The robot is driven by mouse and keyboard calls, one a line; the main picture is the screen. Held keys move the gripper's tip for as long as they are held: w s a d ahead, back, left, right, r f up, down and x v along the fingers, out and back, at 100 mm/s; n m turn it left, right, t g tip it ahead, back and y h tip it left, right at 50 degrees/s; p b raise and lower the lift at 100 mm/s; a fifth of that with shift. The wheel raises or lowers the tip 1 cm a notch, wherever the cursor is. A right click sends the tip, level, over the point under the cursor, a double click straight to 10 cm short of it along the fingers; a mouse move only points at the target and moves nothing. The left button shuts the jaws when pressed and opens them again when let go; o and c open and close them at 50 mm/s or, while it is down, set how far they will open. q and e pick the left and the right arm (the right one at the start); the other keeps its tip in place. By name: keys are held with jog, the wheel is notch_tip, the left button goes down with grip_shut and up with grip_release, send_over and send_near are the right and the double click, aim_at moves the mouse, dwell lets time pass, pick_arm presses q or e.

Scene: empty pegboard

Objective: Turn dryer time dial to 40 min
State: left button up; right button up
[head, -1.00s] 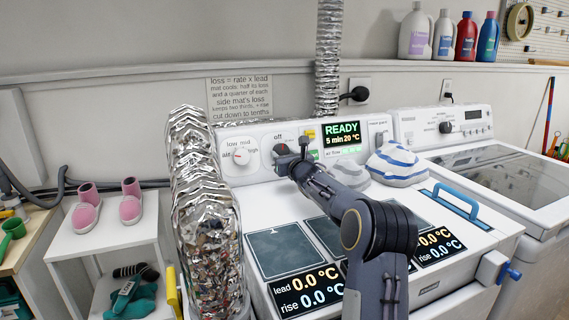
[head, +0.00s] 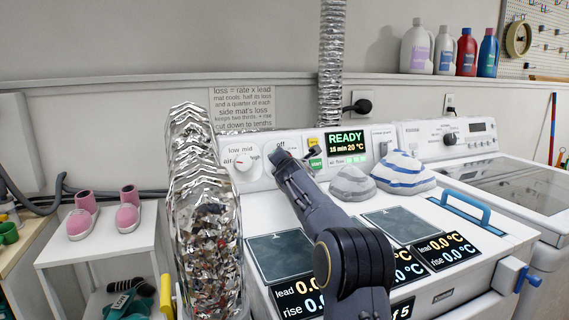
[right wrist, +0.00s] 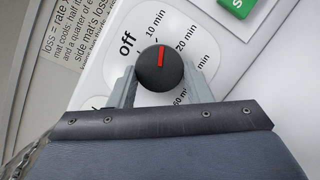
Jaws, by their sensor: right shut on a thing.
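In the right wrist view the round black time dial (right wrist: 160,68) has a red pointer mark that points up, toward the gap between the "10 min" and "20 min" labels. "Off" is at its upper left and "60 min" shows partly at the lower right. My right gripper (right wrist: 160,80) is shut on the dial, one finger on each side. In the head view my right gripper (head: 279,155) covers the dial below "off". The dryer display (head: 346,142) reads "READY", "15 min 20 °C". My left gripper is not in view.
A white dial (head: 244,159) marked air, low, mid and high is left of the gripper.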

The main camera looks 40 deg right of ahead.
jog(key=shift+w+d+r+m+g+y+p, duration=0.1)
jog(key=shift+r+m+g+y+p, duration=0.3)
jog(key=shift+m+p, duration=2.4)
jog(key=shift+w+d+r+m+g+y+p, duration=0.1)
jog(key=shift+m+g+y+p, duration=0.6)
jog(key=shift+m+p, duration=2.05)
jog(key=shift+r+m+g+y+p, duration=0.25)
jog(key=shift+m+g+p, duration=0.65)
jog(key=shift+m+p, duration=1.85)
jog(key=o, duration=1)
jog(key=shift+s, duration=0.1)
